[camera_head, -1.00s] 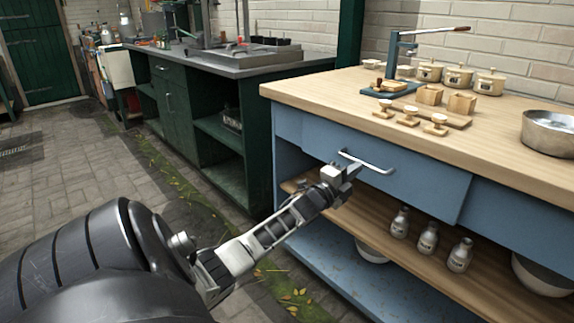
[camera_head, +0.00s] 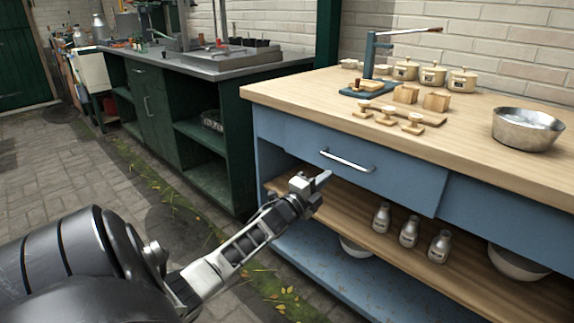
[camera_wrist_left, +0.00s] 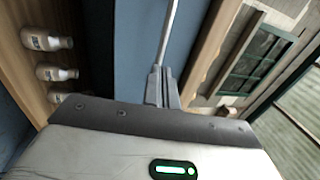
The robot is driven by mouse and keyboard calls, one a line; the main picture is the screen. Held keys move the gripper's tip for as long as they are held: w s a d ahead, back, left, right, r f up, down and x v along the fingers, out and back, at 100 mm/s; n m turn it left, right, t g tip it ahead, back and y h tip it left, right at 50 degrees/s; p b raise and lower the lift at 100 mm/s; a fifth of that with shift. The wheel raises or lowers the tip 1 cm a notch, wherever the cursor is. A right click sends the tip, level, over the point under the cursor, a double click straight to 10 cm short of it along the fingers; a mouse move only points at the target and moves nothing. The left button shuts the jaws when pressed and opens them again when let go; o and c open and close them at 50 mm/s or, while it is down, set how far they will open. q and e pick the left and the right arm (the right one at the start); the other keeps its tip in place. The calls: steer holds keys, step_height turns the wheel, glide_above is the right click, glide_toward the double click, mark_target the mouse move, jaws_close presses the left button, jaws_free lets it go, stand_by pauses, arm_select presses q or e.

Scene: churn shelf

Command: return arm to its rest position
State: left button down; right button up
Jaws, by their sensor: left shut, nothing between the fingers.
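My left gripper (camera_head: 318,181) is in front of the blue workbench (camera_head: 276,128), below and left of the metal drawer handle (camera_head: 347,160). Its fingers are shut with nothing between them, and a gap shows between fingertips and handle in the head view. In the left wrist view the shut fingers (camera_wrist_left: 161,88) point up the picture. The bar-like handle (camera_wrist_left: 170,30) shows just beyond them. My right gripper is not in view.
The wooden worktop (camera_head: 300,92) carries a metal bowl (camera_head: 527,128), lidded pots (camera_head: 433,75) and a lever press (camera_head: 372,62). Bottles (camera_head: 409,231) stand on the shelf below. A dark green cabinet (camera_head: 160,108) stands behind at left. The paved floor at left is open.

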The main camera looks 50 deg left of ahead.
arm_select(q)
steer(key=p+v, duration=0.1)
steer(key=v, duration=0.7)
steer(key=shift+s+f, duration=0.2)
steer(key=shift+s, duration=0.05)
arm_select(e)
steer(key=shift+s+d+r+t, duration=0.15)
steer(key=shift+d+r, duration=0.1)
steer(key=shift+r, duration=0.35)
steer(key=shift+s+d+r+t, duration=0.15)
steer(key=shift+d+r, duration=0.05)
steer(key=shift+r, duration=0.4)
arm_select(q)
steer(key=shift+d, duration=0.1)
